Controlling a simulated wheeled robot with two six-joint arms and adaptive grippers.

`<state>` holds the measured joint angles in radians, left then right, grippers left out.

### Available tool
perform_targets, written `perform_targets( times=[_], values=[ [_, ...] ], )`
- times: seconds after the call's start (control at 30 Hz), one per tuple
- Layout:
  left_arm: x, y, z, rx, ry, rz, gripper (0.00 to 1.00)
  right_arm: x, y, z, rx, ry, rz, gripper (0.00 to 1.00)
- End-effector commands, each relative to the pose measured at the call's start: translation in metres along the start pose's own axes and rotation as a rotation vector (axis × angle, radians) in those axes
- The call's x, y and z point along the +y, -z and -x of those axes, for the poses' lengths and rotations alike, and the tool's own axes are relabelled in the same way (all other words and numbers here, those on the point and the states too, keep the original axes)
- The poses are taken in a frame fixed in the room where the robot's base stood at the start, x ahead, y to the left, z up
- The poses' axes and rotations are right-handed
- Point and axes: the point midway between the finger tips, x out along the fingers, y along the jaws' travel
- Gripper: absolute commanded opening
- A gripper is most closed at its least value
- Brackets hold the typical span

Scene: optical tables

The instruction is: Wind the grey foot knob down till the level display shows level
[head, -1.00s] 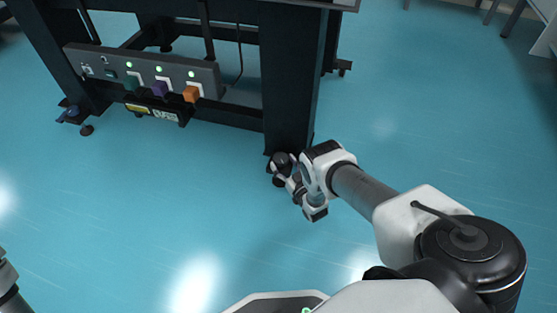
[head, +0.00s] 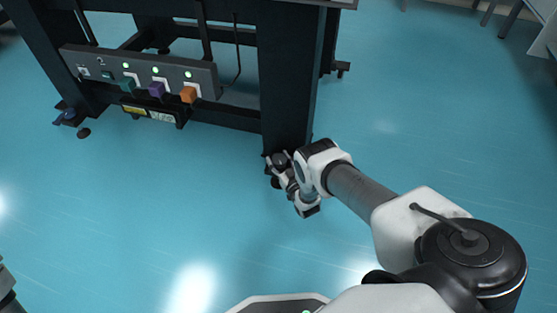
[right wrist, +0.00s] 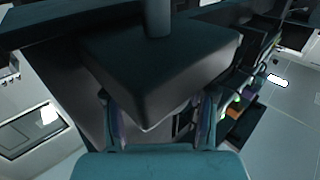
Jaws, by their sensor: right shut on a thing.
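My right gripper (head: 277,170) is low at the foot of the near right table leg (head: 288,90). In the right wrist view its two fingers (right wrist: 160,122) stand either side of a dark blocky piece with a round stem above, which I take to be the foot knob (right wrist: 160,68). The gripper is shut on it. In the head view the gripper and wrist hide the knob. I cannot make out a level reading; a small pale mark (head: 101,62) shows on the grey panel (head: 207,77). My left gripper is out of view.
The panel on the table frame carries green lights and green, purple (head: 156,90) and orange (head: 189,94) blocks. A yellow-and-white labelled dark box (head: 150,114) hangs below. Another foot (head: 83,132) stands at the left. The blue floor (head: 120,210) in front is clear.

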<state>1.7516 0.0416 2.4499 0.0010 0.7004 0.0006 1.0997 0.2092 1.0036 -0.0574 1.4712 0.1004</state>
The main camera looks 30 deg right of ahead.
Motion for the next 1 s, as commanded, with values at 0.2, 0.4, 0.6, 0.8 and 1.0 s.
perform_targets(
  times=[0.2,0.4,0.6,0.8,1.0],
  values=[
    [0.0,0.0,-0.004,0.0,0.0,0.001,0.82,-0.001,-0.001,0.0,0.0,-0.117,-0.002,0.21],
    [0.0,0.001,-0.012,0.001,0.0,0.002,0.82,-0.001,-0.002,-0.001,0.001,-0.266,-0.001,0.21],
    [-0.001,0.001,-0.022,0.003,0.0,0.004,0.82,0.0,-0.002,-0.001,0.002,-0.407,-0.002,0.21],
    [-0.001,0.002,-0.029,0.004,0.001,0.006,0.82,0.001,-0.002,0.0,0.001,-0.507,-0.001,0.21],
    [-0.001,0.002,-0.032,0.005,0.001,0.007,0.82,0.002,-0.001,0.0,0.0,-0.555,0.0,0.21]
  ],
)
